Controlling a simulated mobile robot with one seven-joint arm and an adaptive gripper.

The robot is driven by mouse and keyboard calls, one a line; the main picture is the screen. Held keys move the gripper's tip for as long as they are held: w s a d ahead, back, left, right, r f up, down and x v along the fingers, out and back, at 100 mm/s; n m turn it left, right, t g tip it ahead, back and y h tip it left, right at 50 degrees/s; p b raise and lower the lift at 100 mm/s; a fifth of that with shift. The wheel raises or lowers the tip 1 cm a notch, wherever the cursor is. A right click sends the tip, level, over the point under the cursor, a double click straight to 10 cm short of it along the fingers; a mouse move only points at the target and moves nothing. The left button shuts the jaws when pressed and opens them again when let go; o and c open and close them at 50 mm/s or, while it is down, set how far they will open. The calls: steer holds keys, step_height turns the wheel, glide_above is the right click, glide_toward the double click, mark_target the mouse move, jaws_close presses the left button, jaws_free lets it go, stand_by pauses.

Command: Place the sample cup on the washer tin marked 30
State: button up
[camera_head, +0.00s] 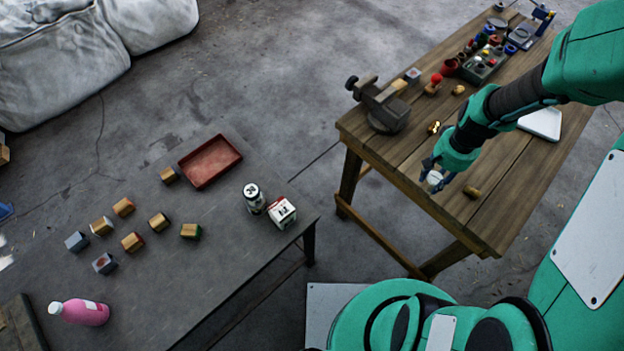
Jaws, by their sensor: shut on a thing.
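My gripper (437,178) is over the front left part of the wooden workbench. It is shut on a small white round thing (435,177) that looks like the sample cup; the fingers partly cover it. I cannot tell its height above the bench. Small brass-coloured round things lie on the bench: one (472,192) just right of my gripper, one (433,127) beyond it, and one (458,90) farther back. No mark reading 30 is legible, so I cannot tell which thing is the washer tin.
The wooden workbench (505,205) bears a vise (387,108), a red knobbed thing (434,84), a tray of coloured parts (485,66) and a white flat thing (541,123). A dark table (225,270) at left holds several blocks, a red tray (236,167) and a pink bottle (79,312).

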steer(key=w+a+n, duration=0.2)
steer(key=a+n, duration=0.1)
steer(key=a, duration=1)
steer(key=s+a+f+n, duration=0.1)
steer(key=s+a, duration=0.3)
steer(key=a, duration=0.6)
steer(key=s+a+f+n, duration=0.1)
steer(key=s+a+n, duration=0.3)
steer(key=a, duration=0.7)
steer(key=s+a+f+n, duration=0.1)
steer(key=s+a+n, duration=0.2)
steer(key=a, duration=0.8)
steer(key=shift+s, duration=0.7)
steer(key=shift+a+f, duration=0.1)
steer(key=shift+a, duration=0.1)
glide_above(251, 191)
steer(key=shift+s+d+f+b, duration=0.1)
steer(key=shift+d+f+b, duration=0.05)
steer(key=shift+f+b, duration=0.15)
steer(key=shift+s+d+f+b, duration=0.1)
steer(key=shift+d+f+b, duration=0.05)
steer(key=shift+f, duration=0.25)
steer(key=shift+w+a+f, duration=0.1)
steer(key=shift+w+a, duration=0.25)
steer(key=shift+f+b, duration=0.3)
steer(key=shift+f, duration=1.4)
steer(key=shift+f, duration=0.15)
